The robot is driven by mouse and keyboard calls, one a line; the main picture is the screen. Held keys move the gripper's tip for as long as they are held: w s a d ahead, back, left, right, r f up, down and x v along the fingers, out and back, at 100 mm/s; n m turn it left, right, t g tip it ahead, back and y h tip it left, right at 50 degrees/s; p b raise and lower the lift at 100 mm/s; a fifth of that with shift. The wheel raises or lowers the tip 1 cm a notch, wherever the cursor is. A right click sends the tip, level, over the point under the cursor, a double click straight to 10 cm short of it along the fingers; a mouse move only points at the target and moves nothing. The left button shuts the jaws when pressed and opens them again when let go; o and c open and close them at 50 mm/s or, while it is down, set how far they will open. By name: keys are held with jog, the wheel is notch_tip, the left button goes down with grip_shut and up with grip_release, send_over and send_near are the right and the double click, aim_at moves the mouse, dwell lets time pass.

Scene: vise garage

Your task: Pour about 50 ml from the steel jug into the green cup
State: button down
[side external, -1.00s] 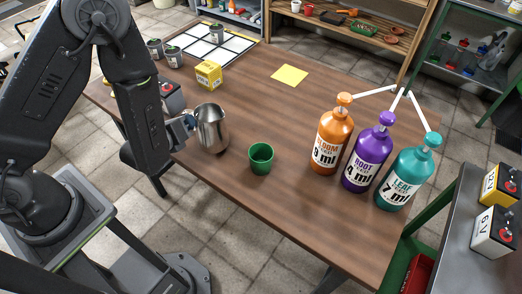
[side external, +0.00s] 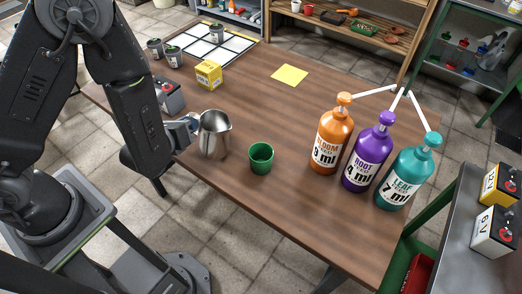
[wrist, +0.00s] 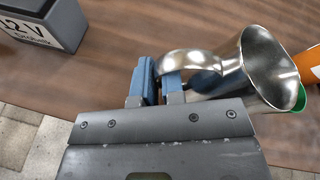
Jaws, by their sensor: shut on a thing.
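The steel jug (side external: 214,136) is in my gripper (side external: 188,124), left of the green cup in the side view. My gripper is shut on the jug's handle, which shows between the blue fingers in the wrist view (wrist: 160,83). The jug (wrist: 262,66) looks close to upright, perhaps slightly tilted, and whether it touches the table is hard to tell. The green cup (side external: 261,158) stands upright on the table, a small gap to the right of the jug. In the wrist view only a sliver of the cup (wrist: 301,99) shows behind the jug. The jug's contents cannot be seen.
Orange (side external: 333,135), purple (side external: 367,155) and teal (side external: 404,175) pump bottles stand right of the cup. A yellow box (side external: 208,75) and a grey battery (side external: 170,96) sit behind the jug. A yellow note (side external: 290,75) lies on the table (side external: 245,215), whose front is clear.

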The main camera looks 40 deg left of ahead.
aim_at(199, 120)
jog(key=shift+w+d+r+m+y, duration=0.2)
jog(key=shift+d+r+m+y, duration=0.2)
jog(key=shift+d+r+m, duration=0.35)
jog(key=d+r+m, duration=0.1)
jog(key=d+r+m+y, duration=0.1)
jog(key=d, duration=0.1)
jog(key=shift+w, duration=0.35)
jog(key=d+r+m+y, duration=0.2)
jog(key=d+r+m, duration=0.1)
jog(key=r+m, duration=0.1)
jog(key=shift+w+r+y, duration=0.4)
jog(key=shift+r, duration=0.2)
jog(key=shift+w+d+r+m+y, duration=0.1)
jog(key=shift+d+r+m+y, duration=0.2)
jog(key=shift+d+r+m, duration=0.2)
jog(key=shift+w+d+r+m+y, duration=0.1)
jog(key=shift+d+r+m+y, duration=0.15)
jog(key=shift+d, duration=0.2)
jog(key=shift+w+d+r+m+y, duration=0.1)
jog(key=shift+d+m, duration=0.2)
jog(key=shift+d, duration=0.15)
dwell(1.0)
jog(key=shift+r+m, duration=0.25)
jog(key=shift+m, duration=0.05)
dwell(0.9)
jog(key=shift+d+r+m, duration=0.2)
jog(key=shift+d+m, duration=0.05)
jog(key=shift+m, duration=0.05)
dwell(0.7)
